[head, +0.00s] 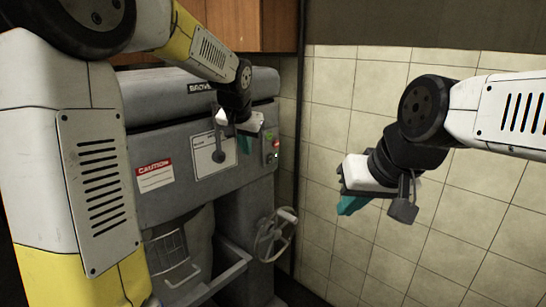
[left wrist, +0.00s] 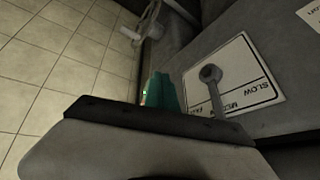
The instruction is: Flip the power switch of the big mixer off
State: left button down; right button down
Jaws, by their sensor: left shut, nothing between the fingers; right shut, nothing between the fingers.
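The big mixer (head: 190,110) is a grey machine against the tiled wall, with its front facing me. A small panel with a red and a green part (head: 270,149) sits at the right end of its front; which way the switch is set is too small to tell. My left gripper (head: 244,144) is shut and empty, in front of the mixer just left of that panel. Its teal fingers also show in the left wrist view (left wrist: 160,91), where the panel is not visible. My right gripper (head: 350,205) is shut and empty, in the air before the tiles.
A speed lever (left wrist: 211,76) stands out from a white plate (left wrist: 252,78) marked SLOW, close to my left gripper. A caution label (head: 155,176) is further left. A wheel-like handle (head: 274,235) juts out lower right. The tiled wall (head: 340,100) bounds the right side.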

pick_arm(q)
jog(key=w+d+f+m, duration=0.1)
jog(key=w+d+f, duration=0.1)
jog(key=w+d, duration=0.3)
jog(key=w+d+f+m+t+y, duration=0.1)
jog(key=w+d+f+m, duration=0.1)
jog(key=w+d, duration=0.4)
jog(key=shift+w+d+f+t+y, duration=0.25)
jog(key=shift+d+t+y, duration=0.05)
jog(key=shift+d, duration=0.1)
jog(key=shift+f, duration=0.1)
send_near(272, 162)
jog(key=shift+x, duration=2)
